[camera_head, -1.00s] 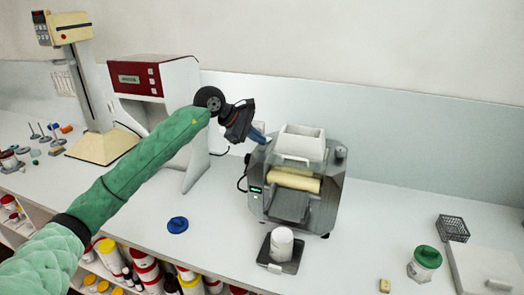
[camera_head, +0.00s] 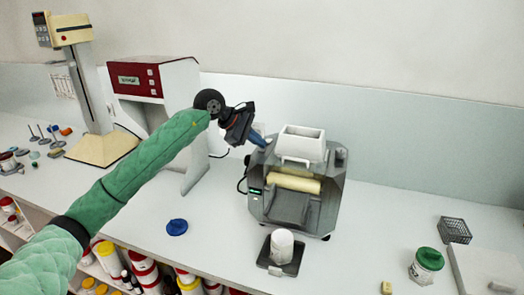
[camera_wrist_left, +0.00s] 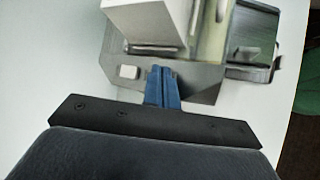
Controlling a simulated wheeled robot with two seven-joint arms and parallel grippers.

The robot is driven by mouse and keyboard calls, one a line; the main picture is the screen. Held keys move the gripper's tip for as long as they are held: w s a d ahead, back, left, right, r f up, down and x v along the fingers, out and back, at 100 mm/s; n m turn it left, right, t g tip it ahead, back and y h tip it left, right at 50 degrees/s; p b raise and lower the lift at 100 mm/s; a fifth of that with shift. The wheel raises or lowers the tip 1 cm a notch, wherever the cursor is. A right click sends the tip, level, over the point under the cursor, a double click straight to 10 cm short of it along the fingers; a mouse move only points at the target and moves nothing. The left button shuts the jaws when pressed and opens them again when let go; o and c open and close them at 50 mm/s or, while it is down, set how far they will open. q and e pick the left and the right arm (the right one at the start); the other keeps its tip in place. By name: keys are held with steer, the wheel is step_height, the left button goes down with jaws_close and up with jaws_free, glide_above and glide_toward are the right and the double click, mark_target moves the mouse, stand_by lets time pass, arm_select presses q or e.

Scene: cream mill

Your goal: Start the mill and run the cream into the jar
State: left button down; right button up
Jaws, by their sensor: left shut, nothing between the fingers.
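The grey mill (camera_head: 328,200) stands on the counter with a white hopper (camera_head: 302,145) on top and a cream-coloured roller (camera_head: 294,182) below it. A small green display (camera_head: 255,191) is lit on its front left. A white jar (camera_head: 282,243) stands open-side unclear on a dark plate (camera_head: 291,267) in front of the mill's apron (camera_head: 288,207). My left gripper (camera_head: 262,141) is shut and empty at the mill's top left rear corner. In the left wrist view its blue fingertips (camera_wrist_left: 162,72) are over the mill's top, just right of a pale button (camera_wrist_left: 129,72); contact is unclear. My right gripper is not seen.
A blue lid (camera_head: 177,227) lies on the counter left of the mill. A green-lidded jar (camera_head: 428,261), a black wire basket (camera_head: 454,229) and a small yellowish block (camera_head: 387,287) are at the right. A red-and-white cabinet (camera_head: 150,85) stands behind my left arm.

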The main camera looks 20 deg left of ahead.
arm_select(q)
steer(key=shift+f+b, duration=0.3)
steer(key=shift+b, duration=0.05)
stand_by(0.4)
steer(key=shift+r, duration=0.85)
steer(key=shift+r, duration=2.5)
